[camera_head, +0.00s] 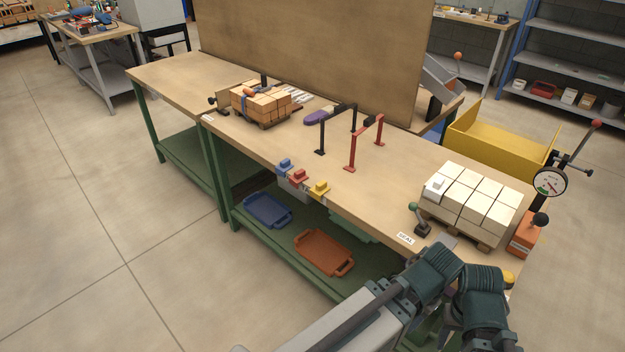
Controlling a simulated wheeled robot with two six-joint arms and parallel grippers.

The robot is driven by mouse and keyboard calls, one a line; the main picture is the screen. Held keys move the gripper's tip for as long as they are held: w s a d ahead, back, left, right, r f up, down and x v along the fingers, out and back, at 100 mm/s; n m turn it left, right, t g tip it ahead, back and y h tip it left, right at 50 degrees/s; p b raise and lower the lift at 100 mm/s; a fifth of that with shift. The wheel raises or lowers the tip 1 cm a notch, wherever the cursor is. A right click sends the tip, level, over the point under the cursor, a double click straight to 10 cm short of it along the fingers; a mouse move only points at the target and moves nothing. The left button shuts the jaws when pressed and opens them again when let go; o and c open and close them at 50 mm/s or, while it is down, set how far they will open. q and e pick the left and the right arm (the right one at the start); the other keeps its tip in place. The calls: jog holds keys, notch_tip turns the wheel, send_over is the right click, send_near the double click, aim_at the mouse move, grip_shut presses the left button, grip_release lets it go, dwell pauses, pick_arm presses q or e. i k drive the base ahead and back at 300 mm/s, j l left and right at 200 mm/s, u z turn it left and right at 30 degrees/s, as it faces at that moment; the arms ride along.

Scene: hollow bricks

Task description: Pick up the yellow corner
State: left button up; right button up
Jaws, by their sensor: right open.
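A small yellow piece (319,188) sits at the table's front edge, at the right end of a row with a red piece (298,177) and a blue piece (285,166). It looks like the yellow corner, but its exact shape is too small to tell. My right gripper (444,244) is at the lower right, by the front edge near the white bricks, well to the right of the yellow piece. It is open, and my dark green arm joints partly hide it. My left gripper is not in view.
White bricks (470,199) stand on a pallet at the right, behind a small lever (420,220). Black (322,135) and red (352,150) frames stand mid-table. Orange bricks (262,103) are at the left. A yellow bin (500,140) stands behind. Blue (268,210) and orange (323,251) trays lie below.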

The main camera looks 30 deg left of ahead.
aim_at(322, 188)
jog(key=u, duration=1.15)
